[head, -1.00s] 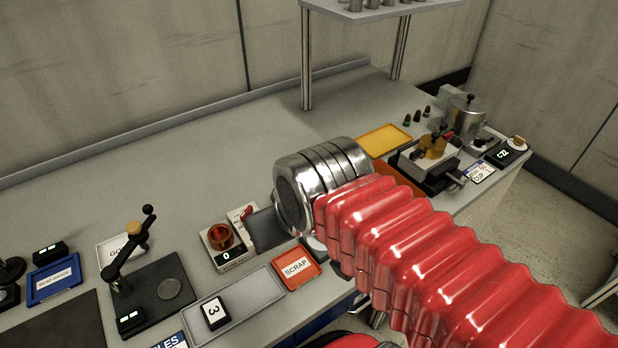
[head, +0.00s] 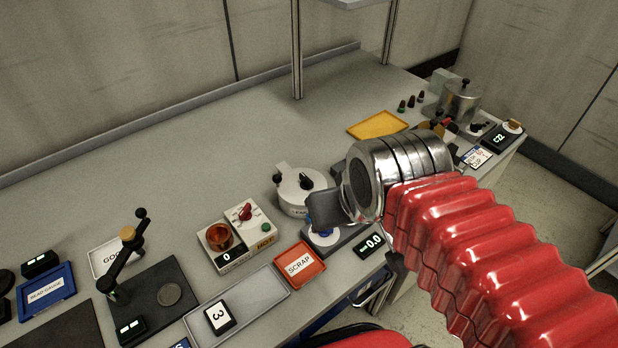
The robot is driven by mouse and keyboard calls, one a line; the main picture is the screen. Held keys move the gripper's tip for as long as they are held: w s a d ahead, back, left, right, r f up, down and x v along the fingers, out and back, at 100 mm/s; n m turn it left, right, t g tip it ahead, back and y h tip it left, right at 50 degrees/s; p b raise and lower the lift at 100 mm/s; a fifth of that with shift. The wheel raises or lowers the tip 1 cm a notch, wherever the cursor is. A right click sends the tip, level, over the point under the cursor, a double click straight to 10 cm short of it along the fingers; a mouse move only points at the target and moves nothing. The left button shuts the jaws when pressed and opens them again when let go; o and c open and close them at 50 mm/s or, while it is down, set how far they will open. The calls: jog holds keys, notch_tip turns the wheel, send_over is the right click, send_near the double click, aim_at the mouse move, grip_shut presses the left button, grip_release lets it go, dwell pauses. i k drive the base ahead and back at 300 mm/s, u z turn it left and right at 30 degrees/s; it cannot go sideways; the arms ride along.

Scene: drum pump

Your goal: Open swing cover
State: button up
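A white round housing (head: 297,188) with dark knobs on its top stands on the bench at the middle of the head view. It may carry the swing cover, but I cannot tell which part swings. My gripper (head: 326,208) shows as a dark flat finger in front of the housing's right side, below my shiny metal wrist. The finger overlaps the housing in the picture; contact cannot be told. Its other finger is not clearly seen, so open or shut cannot be told. A blue-and-white round part (head: 322,236) lies just below the finger, partly hidden.
A hot-plate-like box (head: 236,238) with an orange cup and red knob stands left of the housing. An orange scrap tray (head: 299,264) and a 0.0 display (head: 370,245) are in front. A yellow tray (head: 377,125) lies behind my wrist. The back-left bench is clear.

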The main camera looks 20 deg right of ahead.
aim_at(288, 191)
jog(key=z, duration=0.05)
jog(key=k, duration=0.5)
jog(key=u, duration=1.1)
jog(key=i, duration=0.15)
jog(key=u, duration=0.2)
